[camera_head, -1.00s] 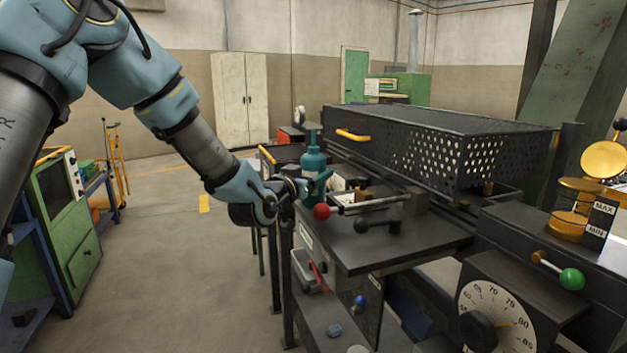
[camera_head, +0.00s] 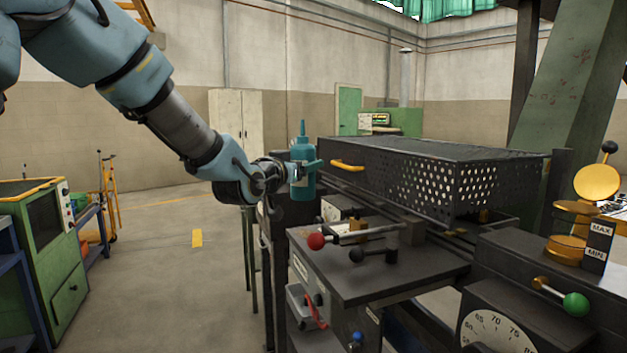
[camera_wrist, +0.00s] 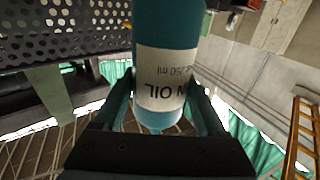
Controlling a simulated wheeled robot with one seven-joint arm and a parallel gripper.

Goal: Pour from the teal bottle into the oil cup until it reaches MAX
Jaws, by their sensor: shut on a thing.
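The teal bottle (camera_head: 303,165) with a narrow nozzle stands upright in my gripper (camera_head: 306,174), above and left of the dark machine table. The wrist view shows the bottle (camera_wrist: 167,40) with a white label reading OIL, clasped between the two fingers of my gripper (camera_wrist: 165,100). The oil cup (camera_head: 568,246) is a brass cup at the right, with its round brass lid (camera_head: 597,182) raised. A black gauge plate marked MAX and MIN (camera_head: 598,243) stands beside it. The level inside the cup cannot be seen. The bottle is far left of the cup.
A perforated black guard (camera_head: 440,175) with a yellow handle lies between bottle and cup. Red-knobbed (camera_head: 317,241) and black-knobbed levers stick out over the table (camera_head: 400,283). A green-knobbed lever (camera_head: 575,304) is in front of the cup. Floor at left is open.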

